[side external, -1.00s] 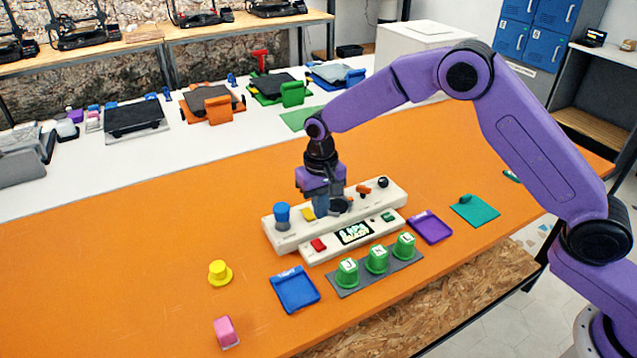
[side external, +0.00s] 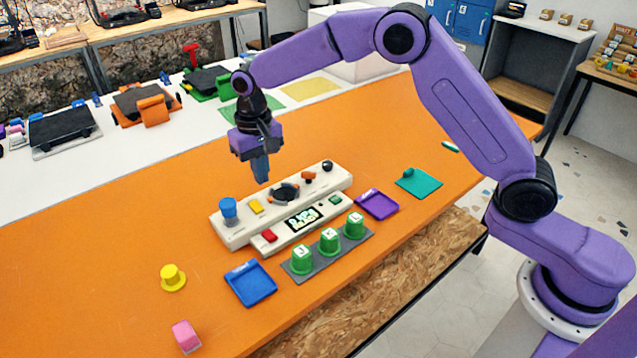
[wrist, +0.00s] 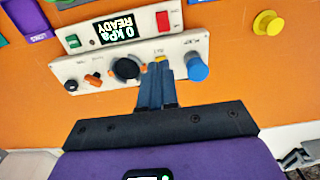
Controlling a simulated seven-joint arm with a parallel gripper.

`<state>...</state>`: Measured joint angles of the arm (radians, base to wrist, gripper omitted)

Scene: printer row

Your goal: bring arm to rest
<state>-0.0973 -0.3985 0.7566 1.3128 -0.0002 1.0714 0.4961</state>
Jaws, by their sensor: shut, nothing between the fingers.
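My purple arm reaches in from the right in the side view, with my gripper (side external: 261,172) pointing down above the far side of a white control panel (side external: 236,233). The gripper is shut and empty, and clear of the panel. In the wrist view my closed fingers (wrist: 158,82) overlap the panel's edge, partly covering a yellow button. The panel (wrist: 212,52) carries a blue knob (wrist: 197,66), a black dial (wrist: 127,68), an orange switch (wrist: 93,80), a red button (wrist: 163,20) and a screen reading "0 kPa READY" (wrist: 114,30).
In front of the panel are green lettered cups (side external: 329,241) on a grey strip, a blue tray (side external: 251,285) and a purple tray (side external: 377,204). A yellow piece (side external: 173,278) and a pink block (side external: 186,337) lie left.

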